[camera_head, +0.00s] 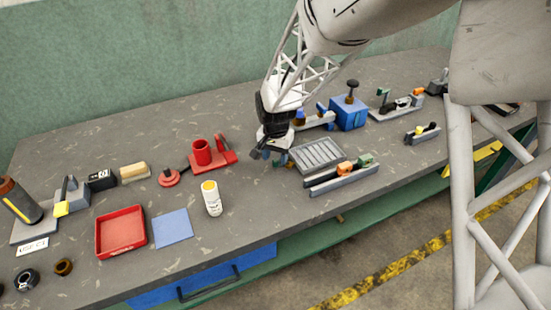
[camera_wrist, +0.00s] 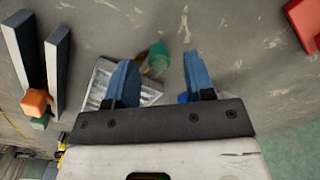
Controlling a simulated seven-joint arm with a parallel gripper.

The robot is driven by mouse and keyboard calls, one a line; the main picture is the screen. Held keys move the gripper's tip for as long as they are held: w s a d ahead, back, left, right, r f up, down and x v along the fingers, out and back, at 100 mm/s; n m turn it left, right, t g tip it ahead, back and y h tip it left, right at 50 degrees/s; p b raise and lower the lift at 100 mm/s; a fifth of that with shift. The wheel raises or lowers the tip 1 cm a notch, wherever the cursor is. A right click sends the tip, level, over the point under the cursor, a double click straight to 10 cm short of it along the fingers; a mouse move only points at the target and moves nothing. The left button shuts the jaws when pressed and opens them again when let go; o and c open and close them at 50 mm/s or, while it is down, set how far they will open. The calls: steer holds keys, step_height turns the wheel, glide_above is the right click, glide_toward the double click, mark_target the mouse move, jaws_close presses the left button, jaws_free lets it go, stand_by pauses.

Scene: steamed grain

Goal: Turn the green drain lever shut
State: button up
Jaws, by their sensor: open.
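A small green piece, which looks like the drain lever (camera_wrist: 157,56), shows between my fingers in the wrist view, beside a pale slatted grate (camera_wrist: 97,86). In the head view only a little green (camera_head: 277,163) shows under my gripper (camera_head: 272,153), left of the same grate (camera_head: 318,154). My gripper points down, its two blue fingers (camera_wrist: 160,62) apart with the green piece in the gap. I cannot tell whether they touch it. The lever's handle direction and mount are partly hidden.
A grey rail holder with orange and green pieces (camera_head: 343,176) lies right of the grate. A red holder with a cup (camera_head: 203,152) stands left of my gripper, and a white bottle (camera_head: 211,198) stands nearer the front. A blue box (camera_head: 348,114) stands behind.

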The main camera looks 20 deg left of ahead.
mark_target(278, 160)
steer(key=shift+r, duration=3.1)
steer(key=shift+d, duration=0.1)
steer(key=shift+d+r, duration=0.25)
steer(key=shift+d, duration=0.05)
steer(key=s+d+r, duration=0.3)
steer(key=d+r, duration=0.1)
steer(key=d, duration=0.4)
steer(key=s+d+r+t, duration=0.1)
steer(key=s+d+r, duration=0.25)
steer(key=d, duration=0.55)
steer(key=s+d+r, duration=0.2)
steer(key=d+r, duration=0.3)
steer(key=d, duration=0.3)
steer(key=s+d+r+t, duration=0.1)
steer(key=s+d, duration=1.5)
steer(key=s, duration=0.2)
steer(key=shift+s+r+t, duration=0.15)
steer(key=shift+r+t, duration=0.15)
steer(key=shift+r, duration=0.1)
